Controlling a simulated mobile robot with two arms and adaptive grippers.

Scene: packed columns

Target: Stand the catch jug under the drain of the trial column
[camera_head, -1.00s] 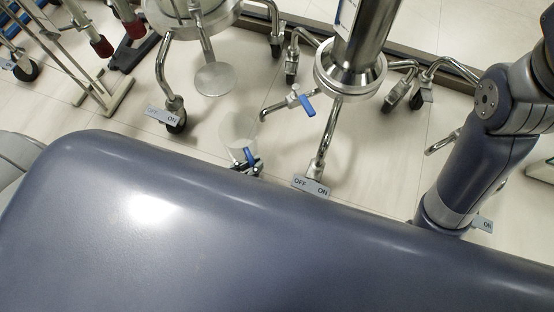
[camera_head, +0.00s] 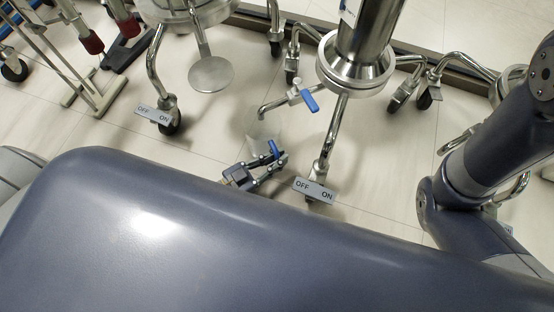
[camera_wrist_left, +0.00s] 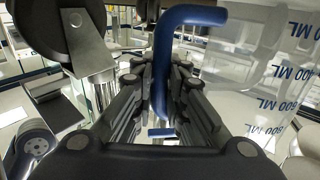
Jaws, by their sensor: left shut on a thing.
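The catch jug (camera_head: 261,138) is clear, with a blue handle (camera_head: 274,149), at the middle of the head view. My left gripper (camera_head: 268,165) is shut on this handle. The left wrist view shows the blue handle (camera_wrist_left: 163,70) between the fingers and the jug wall (camera_wrist_left: 260,85) with blue ML marks at right. The trial column (camera_head: 360,50) is a steel tube with a flange. Its drain pipe (camera_head: 272,107), with a blue valve lever (camera_head: 309,99), bends down just above the jug in the picture. I cannot tell the height gap between them. My right gripper is out of view.
A caster leg with an OFF/ON tag (camera_head: 314,190) stands close right of my left gripper. Another tagged caster (camera_head: 168,118) is at left, near a round steel plate (camera_head: 211,74). A stand (camera_head: 95,92) is further left. Floor between the casters is clear.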

